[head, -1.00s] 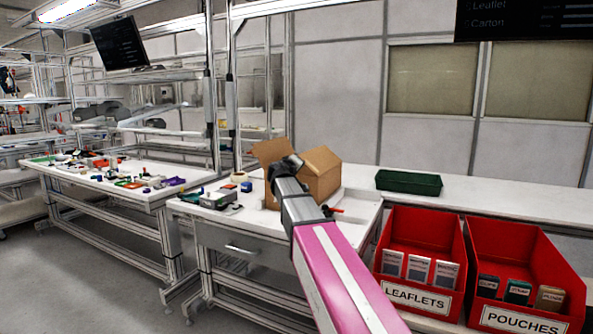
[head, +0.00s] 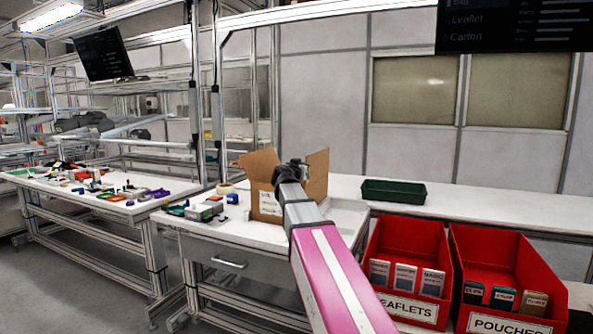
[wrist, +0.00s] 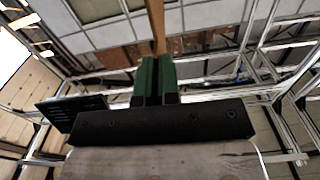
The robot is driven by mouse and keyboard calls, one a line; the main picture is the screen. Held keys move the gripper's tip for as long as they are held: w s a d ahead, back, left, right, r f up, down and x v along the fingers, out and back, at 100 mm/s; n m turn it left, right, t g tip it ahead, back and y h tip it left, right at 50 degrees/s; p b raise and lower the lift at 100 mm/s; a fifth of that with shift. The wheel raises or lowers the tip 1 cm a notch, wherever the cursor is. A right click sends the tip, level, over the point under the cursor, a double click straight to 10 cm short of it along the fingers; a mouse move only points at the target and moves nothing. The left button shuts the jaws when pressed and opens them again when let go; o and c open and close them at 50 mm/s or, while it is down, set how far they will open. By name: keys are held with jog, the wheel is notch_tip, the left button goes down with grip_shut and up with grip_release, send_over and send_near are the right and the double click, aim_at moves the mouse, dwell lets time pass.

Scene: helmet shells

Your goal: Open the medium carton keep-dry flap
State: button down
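The brown carton (head: 267,207) stands on the white bench with a white label on its front. Its left flap (head: 259,164) stands up and leans outward. Its right flap (head: 318,175) stands nearly upright. My gripper (head: 293,170) is at the carton's top, beside the right flap, and my arm hides part of the carton. In the wrist view, the green fingers (wrist: 155,80) are close together. A brown cardboard edge (wrist: 155,27) runs from between their tips, so they look shut on a flap. No keep-dry mark is readable.
A dark green tray (head: 393,191) lies on the bench to the right. Red bins of leaflets (head: 408,245) and pouches (head: 507,265) stand in front. Tools and a tape roll (head: 225,189) lie left of the carton. The bench behind the bins is mostly clear.

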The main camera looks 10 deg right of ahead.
jog(key=shift+s+d+f+m, duration=0.25)
jog(key=shift+s+d+m, duration=0.35)
jog(key=shift+m, duration=0.45)
jog(key=shift+s+d+f+m, duration=0.2)
jog(key=shift+s+d+m, duration=0.2)
jog(key=shift+d+m, duration=0.5)
jog(key=shift+a+m, duration=0.15)
jog(key=shift+m, duration=0.1)
jog(key=c, duration=1.3)
grip_release()
jog(key=shift+s, duration=0.1)
jog(key=v, duration=1)
jog(key=shift+s+a, duration=0.25)
